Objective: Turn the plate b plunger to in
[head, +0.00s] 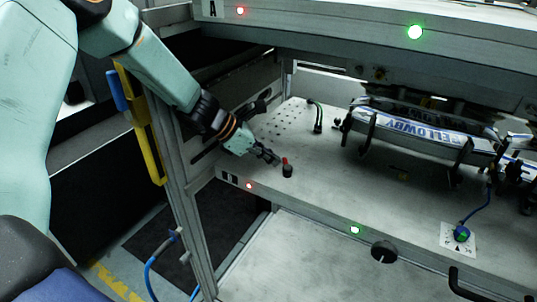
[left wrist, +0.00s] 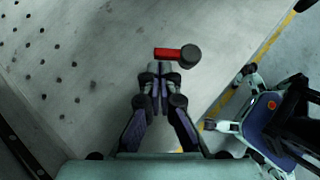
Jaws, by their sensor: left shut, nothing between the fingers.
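The plate b plunger (head: 287,169) is a small black knob with a red part, standing near the front left of the lower plate, which bears a B label (head: 232,178). In the left wrist view the plunger (left wrist: 180,54) shows as a red bar pointing left from a round black end. My left gripper (head: 274,159) is shut and empty, with its fingertips just left of the plunger in the head view. In the left wrist view the fingertips (left wrist: 159,70) are just below the red bar; I cannot tell whether they touch. My right gripper is not in view.
The upper plate (head: 320,35), labelled A, overhangs the lower plate (head: 350,190). A black knob (head: 384,251) is on the front edge. A frame post (head: 185,190) stands left.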

